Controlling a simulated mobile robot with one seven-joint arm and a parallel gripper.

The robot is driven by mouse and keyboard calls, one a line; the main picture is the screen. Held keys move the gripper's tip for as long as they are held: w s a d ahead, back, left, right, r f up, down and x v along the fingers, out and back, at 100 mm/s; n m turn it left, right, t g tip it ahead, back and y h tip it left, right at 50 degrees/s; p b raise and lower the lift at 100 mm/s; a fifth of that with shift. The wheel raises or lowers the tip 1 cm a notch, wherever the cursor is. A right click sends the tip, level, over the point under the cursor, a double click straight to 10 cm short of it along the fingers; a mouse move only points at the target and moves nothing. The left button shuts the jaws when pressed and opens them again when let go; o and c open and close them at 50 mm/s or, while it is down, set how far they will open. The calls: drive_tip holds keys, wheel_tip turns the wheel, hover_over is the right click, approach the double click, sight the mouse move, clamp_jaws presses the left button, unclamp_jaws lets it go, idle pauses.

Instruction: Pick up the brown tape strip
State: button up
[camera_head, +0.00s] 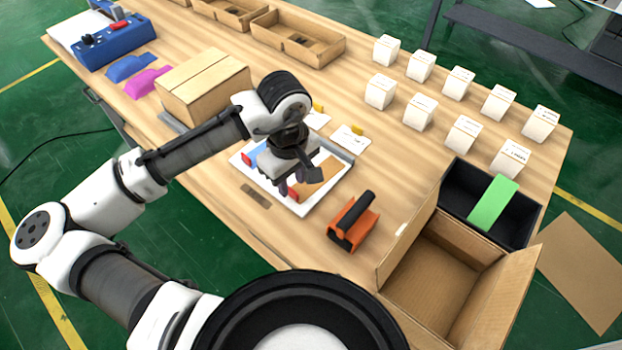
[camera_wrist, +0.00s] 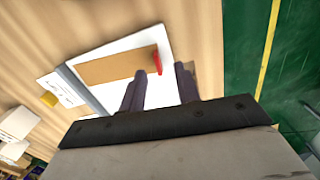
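A flat brown tape strip (camera_head: 322,174) with a red end lies in a shallow white tray (camera_head: 303,208). In the wrist view the brown tape strip (camera_wrist: 112,67) shows plainly, its red end (camera_wrist: 157,62) near my fingertips. My gripper (camera_head: 291,188) points down over the tray and hides part of it in the head view. In the wrist view my gripper (camera_wrist: 162,75) has its two dark fingers apart, with nothing held between them. The height of the fingertips above the strip is hard to tell.
A blue piece (camera_head: 251,153) also lies in the tray. A small darker brown strip (camera_head: 256,195) is on the table beside it. An orange and black tape dispenser (camera_head: 353,222), an open carton (camera_head: 432,285) and a black bin (camera_head: 452,190) stand to the right. A closed carton (camera_head: 203,88) stands behind.

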sight(293, 190)
drive_tip(key=shift+w+f, duration=0.15)
drive_tip(key=shift+f, duration=0.75)
drive_tip(key=shift+w+f, duration=0.1)
drive_tip(key=shift+f, duration=0.8)
clamp_jaws()
